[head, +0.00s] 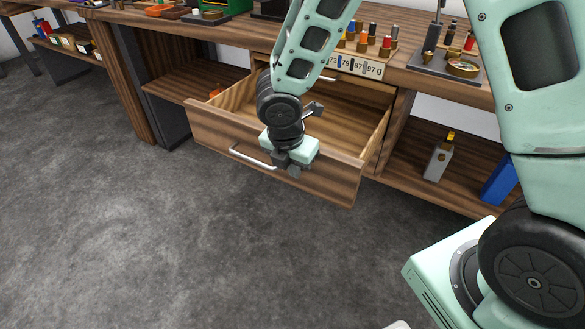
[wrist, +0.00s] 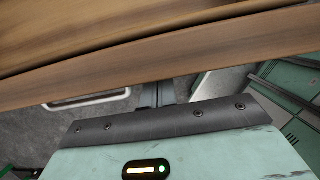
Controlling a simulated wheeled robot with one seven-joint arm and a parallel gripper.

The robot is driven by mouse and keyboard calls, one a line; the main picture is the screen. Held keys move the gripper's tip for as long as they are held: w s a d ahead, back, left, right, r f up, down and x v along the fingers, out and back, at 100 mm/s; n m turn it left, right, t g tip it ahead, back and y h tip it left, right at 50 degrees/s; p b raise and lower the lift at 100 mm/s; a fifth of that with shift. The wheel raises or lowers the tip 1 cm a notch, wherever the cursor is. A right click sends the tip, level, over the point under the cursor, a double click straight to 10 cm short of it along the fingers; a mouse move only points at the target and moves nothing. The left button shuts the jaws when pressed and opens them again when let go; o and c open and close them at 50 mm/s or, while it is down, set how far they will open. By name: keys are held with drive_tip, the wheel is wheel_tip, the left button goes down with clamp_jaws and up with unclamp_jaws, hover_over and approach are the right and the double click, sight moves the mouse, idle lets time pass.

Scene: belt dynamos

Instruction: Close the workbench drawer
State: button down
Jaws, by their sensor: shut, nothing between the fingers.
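The wooden workbench drawer (head: 330,178) is pulled well out from under the bench top in the head view.
The workbench top (head: 395,75) holds a rack of coloured cylinders (head: 365,42) and a grey stand (head: 445,62). A grey bottle (head: 438,160) and a blue box (head: 499,180) stand on the lower right shelf. The grey floor (head: 160,240) before the drawer is clear.

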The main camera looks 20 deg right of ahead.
drive_tip(key=shift+d, duration=0.1)
drive_tip(key=p, duration=1)
hover_over(329, 144)
drive_tip(key=shift+s+a+r, duration=0.15)
drive_tip(key=shift+s+a, duration=0.25)
drive_tip(key=shift+a, duration=0.05)
drive_tip(key=shift+w+d, duration=0.45)
drive_tip(key=shift+d, duration=0.1)
